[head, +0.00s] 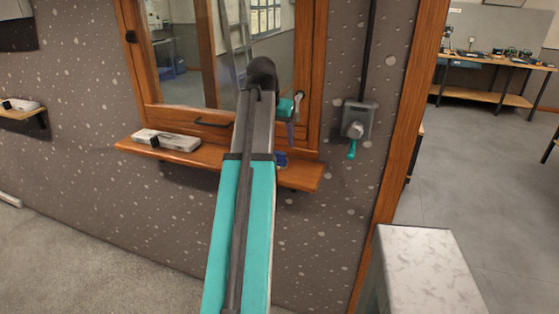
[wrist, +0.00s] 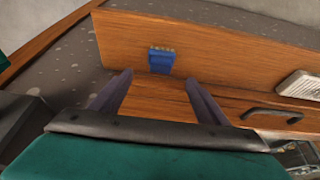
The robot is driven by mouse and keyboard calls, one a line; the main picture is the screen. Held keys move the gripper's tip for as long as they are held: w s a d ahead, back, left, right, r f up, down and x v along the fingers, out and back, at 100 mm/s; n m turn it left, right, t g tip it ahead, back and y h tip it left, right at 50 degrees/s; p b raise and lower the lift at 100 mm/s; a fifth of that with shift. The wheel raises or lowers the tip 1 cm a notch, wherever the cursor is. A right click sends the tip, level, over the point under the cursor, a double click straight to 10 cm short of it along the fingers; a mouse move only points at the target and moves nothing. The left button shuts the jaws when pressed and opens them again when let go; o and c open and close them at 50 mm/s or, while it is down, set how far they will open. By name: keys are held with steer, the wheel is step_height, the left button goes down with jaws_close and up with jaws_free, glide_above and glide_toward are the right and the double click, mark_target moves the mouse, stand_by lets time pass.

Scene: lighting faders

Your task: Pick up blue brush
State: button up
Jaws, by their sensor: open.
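The blue brush (wrist: 160,62) lies on the wooden sill (wrist: 220,45), with a tan bristle edge along its top side in the wrist view. In the head view the brush (head: 281,159) shows only partly beside my arm on the right part of the sill (head: 305,178). My gripper (wrist: 159,78) is open and empty, its two fingers on either side of the line to the brush. The brush appears just beyond the fingertips, apart from them. In the head view my gripper (head: 291,135) is above the sill, partly hidden by my arm.
A white-grey device (head: 165,140) lies on the left part of the sill. The wooden window frame (head: 220,117) with a dark handle (head: 213,123) stands behind. A grey wall box (head: 358,120) with a teal lever is to the right.

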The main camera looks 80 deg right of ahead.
mark_target(279, 153)
steer(key=shift+p+x, duration=0.4)
steer(key=shift+x, duration=1.85)
steer(key=shift+f, duration=0.15)
steer(key=shift+p+x, duration=1.1)
steer(key=shift+x, duration=1.35)
steer(key=shift+a, duration=0.1)
steer(key=c, duration=1.2)
steer(key=shift+r+b, duration=0.8)
steer(key=shift+r, duration=0.8)
steer(key=a+b, duration=0.1)
steer(key=a, duration=0.4)
steer(key=w+a+r+b, duration=0.1)
steer(key=a, duration=0.4)
steer(key=w+a+b, duration=0.1)
steer(key=a, duration=0.4)
steer(key=shift+w+a+r+b, duration=0.1)
steer(key=shift+a+r+b, duration=0.25)
steer(key=shift+a+b, duration=0.05)
